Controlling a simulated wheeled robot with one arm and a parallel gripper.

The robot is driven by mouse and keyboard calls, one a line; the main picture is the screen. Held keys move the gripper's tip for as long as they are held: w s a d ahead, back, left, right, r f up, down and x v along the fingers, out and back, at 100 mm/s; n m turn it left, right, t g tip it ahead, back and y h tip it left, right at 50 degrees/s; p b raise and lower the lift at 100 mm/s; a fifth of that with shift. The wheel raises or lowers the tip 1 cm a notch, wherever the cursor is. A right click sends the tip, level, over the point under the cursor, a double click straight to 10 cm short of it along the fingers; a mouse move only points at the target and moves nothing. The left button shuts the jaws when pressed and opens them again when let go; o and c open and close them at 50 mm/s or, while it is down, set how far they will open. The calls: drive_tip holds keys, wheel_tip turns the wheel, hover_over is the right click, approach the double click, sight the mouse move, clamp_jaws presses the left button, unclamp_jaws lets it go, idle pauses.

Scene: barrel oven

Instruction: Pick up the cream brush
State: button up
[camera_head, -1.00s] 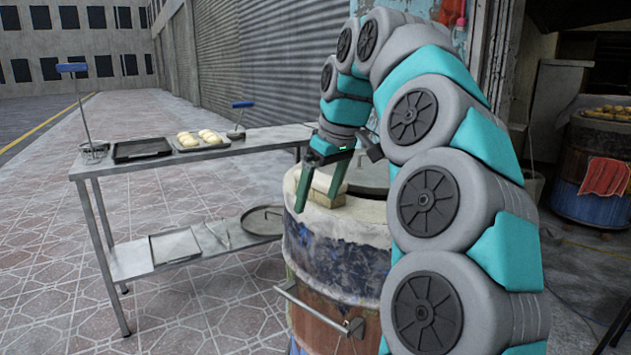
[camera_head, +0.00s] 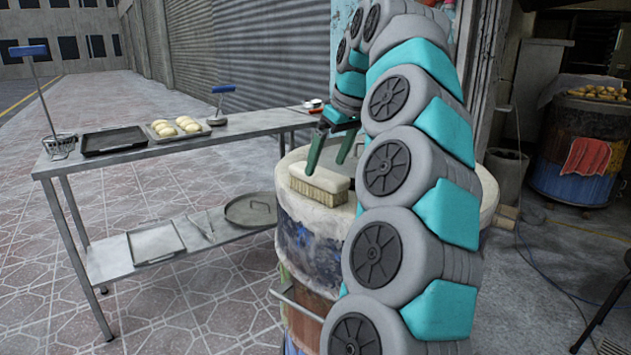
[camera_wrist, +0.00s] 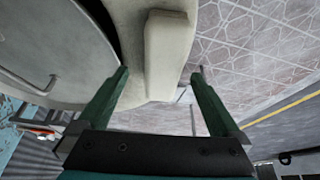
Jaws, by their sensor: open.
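The cream brush (camera_head: 319,183), a block with bristles below, lies on the pale top of the barrel oven (camera_head: 293,213), near its rim. It also shows in the wrist view (camera_wrist: 167,52), ahead of the fingertips and between their lines. My gripper (camera_head: 328,166) has its two green fingers apart and empty, pointing down just behind and above the brush in the head view. In the wrist view my gripper (camera_wrist: 160,73) is open. I cannot tell whether a fingertip touches the brush.
A metal table (camera_head: 240,133) stands left of the barrel, with a dark tray (camera_head: 110,139), a tray of dough pieces (camera_head: 178,128) and blue-handled tools. A round lid (camera_wrist: 60,50) with a handle lies beside the brush on the barrel. Another barrel (camera_head: 575,165) stands at right.

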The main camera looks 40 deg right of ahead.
sight(321, 171)
drive_tip(key=shift+a+x, duration=0.15)
drive_tip(key=shift+x, duration=1.4)
drive_tip(key=shift+a+x, duration=0.15)
drive_tip(key=shift+x, duration=1.4)
drive_tip(key=shift+c, duration=0.2)
drive_tip(key=c, duration=1.5)
